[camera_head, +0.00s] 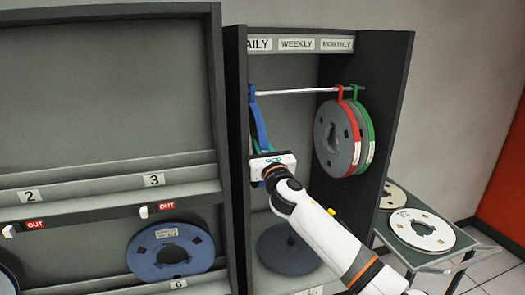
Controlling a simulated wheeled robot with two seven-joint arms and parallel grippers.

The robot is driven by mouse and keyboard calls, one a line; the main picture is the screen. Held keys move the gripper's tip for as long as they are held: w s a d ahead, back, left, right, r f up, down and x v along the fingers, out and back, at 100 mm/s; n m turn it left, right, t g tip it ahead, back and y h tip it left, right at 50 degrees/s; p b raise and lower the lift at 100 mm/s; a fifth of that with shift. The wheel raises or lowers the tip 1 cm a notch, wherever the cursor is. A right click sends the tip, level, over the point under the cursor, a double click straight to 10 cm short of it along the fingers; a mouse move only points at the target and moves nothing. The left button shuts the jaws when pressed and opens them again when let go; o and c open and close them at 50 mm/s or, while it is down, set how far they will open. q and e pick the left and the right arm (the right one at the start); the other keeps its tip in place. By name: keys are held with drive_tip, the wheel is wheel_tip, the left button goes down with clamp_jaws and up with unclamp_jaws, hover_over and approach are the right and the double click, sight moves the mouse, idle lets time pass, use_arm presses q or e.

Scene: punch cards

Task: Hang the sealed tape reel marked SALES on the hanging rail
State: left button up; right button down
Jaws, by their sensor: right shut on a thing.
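The hanging rail (300,91) is a thin white bar inside the dark cabinet, under the signs. My right gripper (268,160) reaches in from the lower right and is shut on a reel with a blue band (260,125), seen nearly edge-on. The blue band's hook is at the left end of the rail; I cannot tell whether it bears on the bar. The gripper hides the reel's lower part, and no SALES marking is readable. Two reels, one with a red band (322,140) and one with a green band (368,130), hang at the rail's right. My left gripper is out of view.
A dark reel (287,250) lies on the cabinet floor. A blue reel (171,252) stands in the left rack, below OUT tags. A side table (455,255) at the right holds two pale reels. The rail's middle is free. The cabinet's side walls are close to my arm.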

drive_tip(key=shift+s+d+r+p, duration=0.15)
drive_tip(key=shift+s+d+p, duration=0.1)
drive_tip(key=shift+s+p, duration=0.4)
drive_tip(key=shift+s+d+r+p, duration=0.1)
drive_tip(key=shift+s+d+p, duration=0.1)
drive_tip(key=shift+s+p, duration=0.45)
drive_tip(key=shift+s+d+r+p, duration=0.15)
drive_tip(key=shift+s+d+p, duration=0.2)
drive_tip(key=shift+s, duration=0.55)
drive_tip(key=r+p+v, duration=0.3)
drive_tip(key=p+v, duration=0.4)
drive_tip(key=v, duration=0.9)
drive_tip(key=shift+s, duration=0.4)
drive_tip(key=shift+w+d+f, duration=0.1)
drive_tip(key=shift+d+f, duration=0.05)
drive_tip(key=shift+f, duration=0.05)
